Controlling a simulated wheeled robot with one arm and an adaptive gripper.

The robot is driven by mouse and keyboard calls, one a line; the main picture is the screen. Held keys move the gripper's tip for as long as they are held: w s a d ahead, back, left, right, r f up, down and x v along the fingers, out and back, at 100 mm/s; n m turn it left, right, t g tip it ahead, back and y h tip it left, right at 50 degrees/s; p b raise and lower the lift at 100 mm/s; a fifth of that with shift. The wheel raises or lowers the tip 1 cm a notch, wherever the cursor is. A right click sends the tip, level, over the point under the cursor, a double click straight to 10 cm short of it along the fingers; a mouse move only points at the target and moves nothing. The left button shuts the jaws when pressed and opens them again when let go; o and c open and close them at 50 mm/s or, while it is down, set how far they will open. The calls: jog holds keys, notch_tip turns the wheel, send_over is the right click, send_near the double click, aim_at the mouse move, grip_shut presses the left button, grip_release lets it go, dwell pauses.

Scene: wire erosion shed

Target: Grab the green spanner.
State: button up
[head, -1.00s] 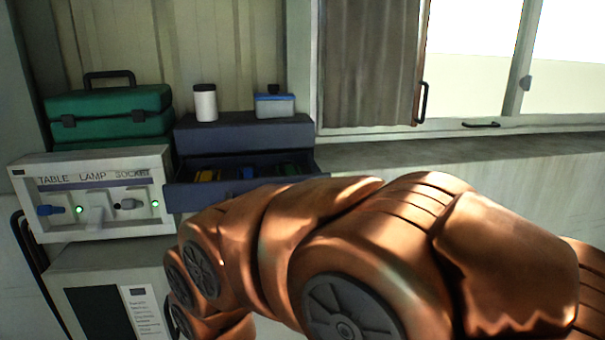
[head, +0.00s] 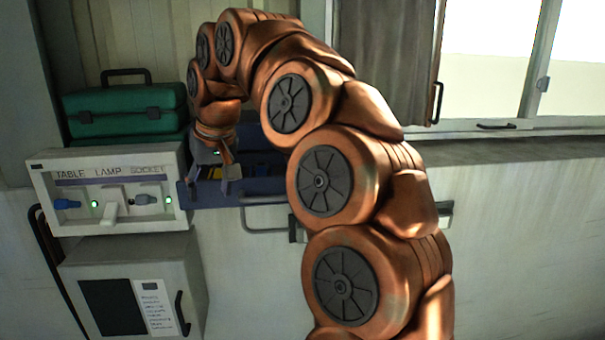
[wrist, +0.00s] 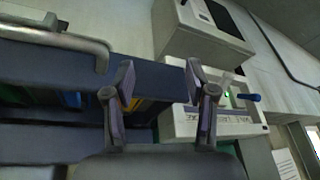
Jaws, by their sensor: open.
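A dark blue drawer (head: 203,194) stands open below the window's left side. In the wrist view its front panel (wrist: 50,68) runs across the left. Inside it I see a green item (wrist: 14,95) at the left edge, a blue item (wrist: 72,100) and a yellow item (wrist: 136,103) between my fingers. The green item is partly cut off and dark, so I cannot tell its full shape. My gripper (head: 226,165) is over the drawer's left part, pointing down. In the wrist view my gripper (wrist: 161,78) has its fingers wide apart with nothing held.
A white socket panel (head: 115,215) with plugs and green lights adjoins the drawer's left. A green toolbox (head: 125,110) stands behind it. A grey cabinet (head: 190,290) is below. A metal drawer handle (wrist: 60,38) sticks out in front. The windowsill (head: 500,145) is clear.

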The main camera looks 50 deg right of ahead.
jog(key=d+r+m, duration=0.1)
jog(key=d, duration=0.3)
jog(key=w+d+r+h, duration=0.1)
jog(key=d, duration=0.3)
jog(key=w+d+r+m, duration=0.1)
jog(key=d+r, duration=0.1)
jog(key=d, duration=0.2)
jog(key=shift+d+m+t, duration=0.3)
jog(key=s+d, duration=0.1)
jog(key=d, duration=0.2)
jog(key=s+d+m+h, duration=0.1)
jog(key=s+d, duration=0.1)
jog(key=d, duration=0.1)
jog(key=s+d+m, duration=0.1)
jog(key=d, duration=0.3)
jog(key=shift+s+d+r+g+h, duration=0.1)
jog(key=shift+s+r+g+h, duration=0.15)
jog(key=shift+g+h, duration=0.15)
jog(key=shift+s+d+m, duration=0.25)
jog(key=shift+d+m, duration=0.05)
jog(key=shift+d, duration=0.1)
jog(key=shift+x, duration=1.2)
jog(key=shift+p+x, duration=1.1)
jog(key=shift+x, duration=1.6)
jog(key=shift+a, duration=0.15)
jog(key=shift+c, duration=0.2)
grip_shut()
